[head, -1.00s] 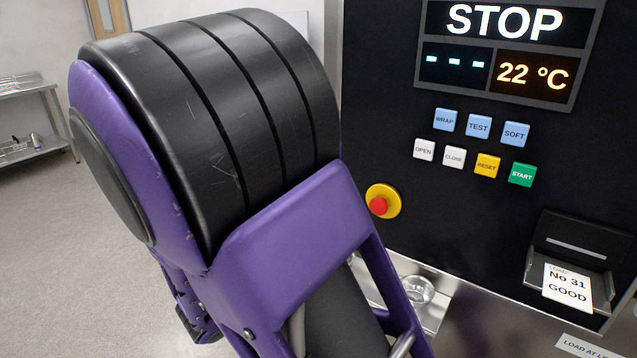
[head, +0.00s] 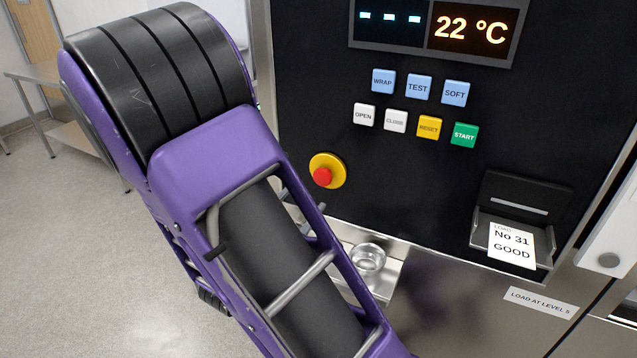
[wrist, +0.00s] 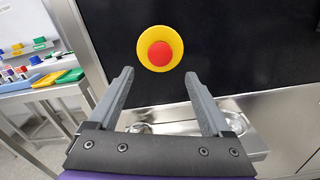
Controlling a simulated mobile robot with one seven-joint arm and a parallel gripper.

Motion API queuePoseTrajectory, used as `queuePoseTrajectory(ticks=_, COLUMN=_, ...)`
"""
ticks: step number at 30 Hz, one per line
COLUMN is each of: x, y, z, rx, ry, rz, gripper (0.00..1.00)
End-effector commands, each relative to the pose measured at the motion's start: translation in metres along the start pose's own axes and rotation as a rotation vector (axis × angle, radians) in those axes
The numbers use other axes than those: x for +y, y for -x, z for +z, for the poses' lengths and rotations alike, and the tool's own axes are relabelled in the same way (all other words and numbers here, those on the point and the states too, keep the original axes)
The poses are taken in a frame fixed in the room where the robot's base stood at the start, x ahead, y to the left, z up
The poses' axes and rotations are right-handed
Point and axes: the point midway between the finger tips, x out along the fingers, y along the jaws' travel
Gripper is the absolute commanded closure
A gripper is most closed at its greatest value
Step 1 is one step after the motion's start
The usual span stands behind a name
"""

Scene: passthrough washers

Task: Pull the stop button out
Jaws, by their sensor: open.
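The stop button (head: 323,176) is a red knob on a round yellow base, set in the black control panel, left of and below the rows of push buttons. In the wrist view the red stop button (wrist: 160,53) is above and beyond the fingertips, near the middle. My gripper (wrist: 158,82) is open and empty, its two grey fingers spread to either side below the button and not touching it.
The display (head: 435,28) reads 22 °C. Coloured push buttons (head: 419,87) sit right of the stop button. A slot with a printed card (head: 511,244) is at lower right. A steel shelf with a round cup (head: 368,260) juts out below the panel. Benches stand at left.

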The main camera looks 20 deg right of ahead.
Motion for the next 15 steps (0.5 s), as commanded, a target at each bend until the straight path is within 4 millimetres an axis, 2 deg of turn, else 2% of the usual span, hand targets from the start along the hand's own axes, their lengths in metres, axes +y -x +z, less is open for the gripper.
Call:
queuePoseTrajectory(ticks=1, x=-0.001, y=-0.012, z=-0.001, rx=-0.001, ry=-0.001, rz=-0.005, gripper=0.17)
queuePoseTrajectory(ticks=6, x=-0.001, y=-0.047, z=-0.001, rx=-0.001, ry=0.0, rz=-0.003, gripper=0.17)
queuePoseTrajectory(ticks=10, x=-0.001, y=-0.067, z=-0.001, rx=-0.001, ry=0.0, rz=-0.002, gripper=0.17)
queuePoseTrajectory(ticks=15, x=0.0, y=-0.081, z=-0.001, rx=0.0, ry=0.001, rz=0.0, gripper=0.17)
